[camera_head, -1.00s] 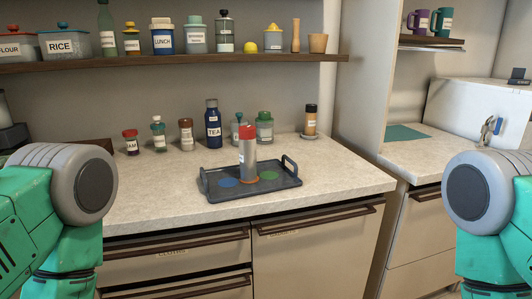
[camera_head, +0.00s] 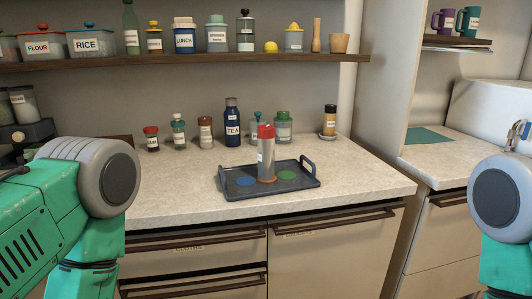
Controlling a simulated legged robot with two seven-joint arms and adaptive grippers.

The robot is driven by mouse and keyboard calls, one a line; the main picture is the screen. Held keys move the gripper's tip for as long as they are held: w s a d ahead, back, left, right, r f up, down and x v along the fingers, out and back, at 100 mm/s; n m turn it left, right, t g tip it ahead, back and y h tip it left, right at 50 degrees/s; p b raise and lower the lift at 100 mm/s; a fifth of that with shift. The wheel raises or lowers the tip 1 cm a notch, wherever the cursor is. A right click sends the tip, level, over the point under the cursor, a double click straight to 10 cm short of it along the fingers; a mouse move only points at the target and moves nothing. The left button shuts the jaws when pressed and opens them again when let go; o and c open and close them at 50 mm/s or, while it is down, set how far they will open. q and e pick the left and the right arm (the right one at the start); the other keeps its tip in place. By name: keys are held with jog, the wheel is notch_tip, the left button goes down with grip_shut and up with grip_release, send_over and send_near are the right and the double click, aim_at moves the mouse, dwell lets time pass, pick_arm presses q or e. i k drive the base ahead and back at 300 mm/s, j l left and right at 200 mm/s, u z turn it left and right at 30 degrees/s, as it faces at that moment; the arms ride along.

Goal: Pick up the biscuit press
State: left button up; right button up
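A silver cylinder with a red top, which looks like the biscuit press (camera_head: 266,156), stands upright on a dark grey tray (camera_head: 308,183) on the counter. It stands near the middle of the tray, on an orange spot, between a blue spot (camera_head: 246,181) and a green spot (camera_head: 287,175). A small label shows on its left side. My green and grey arm links show at the left and right edges. Neither gripper is in view, and nothing touches the cylinder or the tray.
Behind the tray stand several jars and a blue TEA bottle (camera_head: 232,124). A shelf (camera_head: 200,62) above holds containers. The counter (camera_head: 185,200) is clear left of the tray and along its front. A tall partition (camera_head: 388,90) stands at the right.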

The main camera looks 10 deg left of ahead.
aim_at(266, 147)
jog(key=i+l+u, duration=0.1)
jog(key=i+l, duration=0.7)
jog(key=l, duration=0.15)
